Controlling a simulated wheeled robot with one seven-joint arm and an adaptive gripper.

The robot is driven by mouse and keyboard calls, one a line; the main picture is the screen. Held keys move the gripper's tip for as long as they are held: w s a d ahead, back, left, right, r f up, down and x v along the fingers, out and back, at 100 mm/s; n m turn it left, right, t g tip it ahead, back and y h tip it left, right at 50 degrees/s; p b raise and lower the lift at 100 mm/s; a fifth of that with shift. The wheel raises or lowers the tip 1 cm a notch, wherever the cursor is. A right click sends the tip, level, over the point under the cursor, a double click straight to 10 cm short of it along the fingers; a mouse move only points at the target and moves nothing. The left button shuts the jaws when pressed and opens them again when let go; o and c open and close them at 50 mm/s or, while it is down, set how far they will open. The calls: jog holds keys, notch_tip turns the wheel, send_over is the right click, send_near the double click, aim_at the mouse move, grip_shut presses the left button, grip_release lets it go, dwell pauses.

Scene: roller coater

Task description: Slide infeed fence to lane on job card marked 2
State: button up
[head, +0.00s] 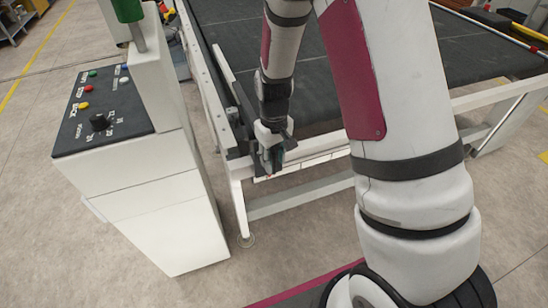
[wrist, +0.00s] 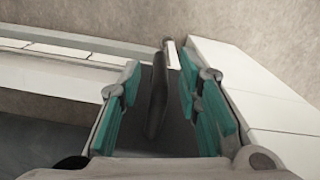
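My gripper (head: 268,163) is at the near left corner of the conveyor, pointing down. In the wrist view, its two teal-padded fingers (wrist: 161,80) are apart, with an upright dark handle-like piece (wrist: 155,97) between them. Gaps show on both sides of this piece, so it does not look clamped. A long pale bar that looks like the infeed fence (head: 229,76) runs along the belt's left side. My gripper and wrist hide its near end. White plates (head: 322,158) lie along the front rail. No job card or marking can be read.
A white control cabinet (head: 150,215) with buttons and a dial stands close to the left of my gripper. The dark belt (head: 355,75) is bare. The white conveyor frame (head: 300,199) crosses in front, with open floor below.

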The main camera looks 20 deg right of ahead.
grip_shut()
jog(key=d+b, duration=0.1)
jog(key=d, duration=2.3)
jog(key=shift+b, duration=0.4)
jog(key=shift+d, duration=0.1)
grip_release()
jog(key=shift+s, duration=0.1)
